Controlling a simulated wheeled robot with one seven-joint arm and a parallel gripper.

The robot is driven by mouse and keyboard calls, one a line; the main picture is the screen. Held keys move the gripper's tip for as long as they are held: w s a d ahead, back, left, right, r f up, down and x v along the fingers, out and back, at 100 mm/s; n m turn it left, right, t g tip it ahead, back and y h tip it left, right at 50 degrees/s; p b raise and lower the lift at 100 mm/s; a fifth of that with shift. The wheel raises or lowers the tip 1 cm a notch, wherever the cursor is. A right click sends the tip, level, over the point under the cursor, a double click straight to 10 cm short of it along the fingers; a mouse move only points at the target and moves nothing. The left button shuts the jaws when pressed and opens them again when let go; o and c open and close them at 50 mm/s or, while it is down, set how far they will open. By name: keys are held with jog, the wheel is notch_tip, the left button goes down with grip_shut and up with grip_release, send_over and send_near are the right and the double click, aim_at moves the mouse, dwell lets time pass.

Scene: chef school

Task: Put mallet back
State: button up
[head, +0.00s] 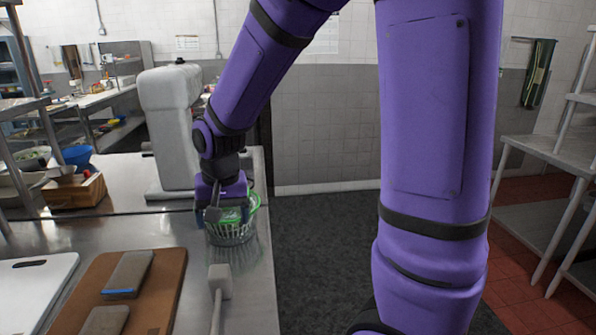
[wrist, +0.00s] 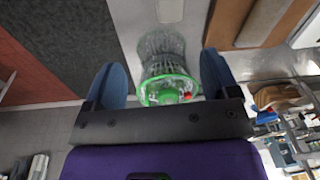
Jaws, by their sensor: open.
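A mallet (head: 220,282) with a pale block head lies on the metal counter, its handle running toward the bottom edge of the head view. Its pale head appears to show at the top of the wrist view (wrist: 170,10). A grey slatted basket (head: 231,234) with a green rim stands behind the mallet. My gripper (head: 222,212) is open at the basket's top, apart from the mallet. In the wrist view, the basket (wrist: 162,45) appears between the two blue fingers of my gripper (wrist: 164,82). I cannot tell whether they touch it.
A brown board (head: 160,300) with two grey blocks and a white board (head: 35,290) lie left of the mallet. A large white appliance (head: 165,120) stands behind the gripper. A wooden box (head: 72,192) is at left. Dark floor lies right of the counter.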

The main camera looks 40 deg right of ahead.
jog(key=s+d+r+n+t, duration=0.2)
jog(key=s+r, duration=0.5)
jog(key=s, duration=0.2)
jog(key=s+d+r+n+t, duration=0.2)
jog(key=s+r+n, duration=0.1)
jog(key=s+r, duration=0.5)
jog(key=shift+s+d+r, duration=0.2)
jog(key=shift+s+d, duration=0.15)
jog(key=shift+s, duration=0.5)
